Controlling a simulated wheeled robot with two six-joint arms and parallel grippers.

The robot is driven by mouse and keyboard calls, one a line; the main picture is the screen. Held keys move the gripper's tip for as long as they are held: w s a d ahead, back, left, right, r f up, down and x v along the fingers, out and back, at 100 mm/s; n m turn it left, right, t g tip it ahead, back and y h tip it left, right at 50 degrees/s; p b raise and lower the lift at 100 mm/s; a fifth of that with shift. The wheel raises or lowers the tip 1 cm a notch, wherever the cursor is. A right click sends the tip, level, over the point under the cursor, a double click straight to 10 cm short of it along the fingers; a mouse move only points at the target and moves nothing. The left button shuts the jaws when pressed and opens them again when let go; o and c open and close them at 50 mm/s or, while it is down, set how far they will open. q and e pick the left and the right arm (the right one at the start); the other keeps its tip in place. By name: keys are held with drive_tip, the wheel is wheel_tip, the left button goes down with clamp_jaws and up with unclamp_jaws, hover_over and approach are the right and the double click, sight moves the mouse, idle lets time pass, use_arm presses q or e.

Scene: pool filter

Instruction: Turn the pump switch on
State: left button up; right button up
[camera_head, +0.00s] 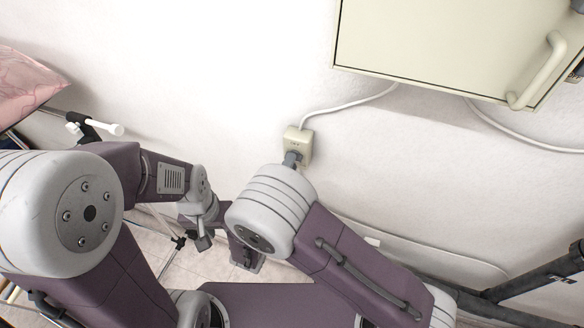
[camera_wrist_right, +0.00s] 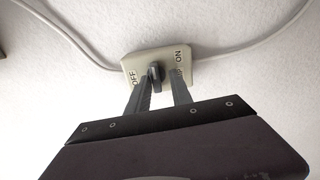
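The pump switch is a small beige box on the white wall, seen in the head view (camera_head: 303,143) and in the right wrist view (camera_wrist_right: 132,66). Its dark knob (camera_wrist_right: 156,72) is near the middle, between the OFF label on the left and the ON label on the right. I cannot tell its exact setting. My right gripper (camera_wrist_right: 165,80) is open with its fingertips at the switch. The knob is close beside the left finger; the other finger is near ON. Contact is unclear. My left gripper (camera_head: 225,250) hangs low in the head view, partly hidden; its opening is unclear.
A beige cabinet (camera_head: 440,40) with a handle (camera_head: 538,72) is at the upper right. A white cable (camera_head: 350,106) runs from the switch toward it. A pink item (camera_head: 25,85) is at the far left. Dark pipes (camera_head: 530,278) are at the lower right. The wall left of the switch is clear.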

drive_tip(key=shift+r, duration=0.15)
drive_tip(key=b+v, duration=0.1)
drive_tip(key=v, duration=0.5)
drive_tip(key=shift+r, duration=0.1)
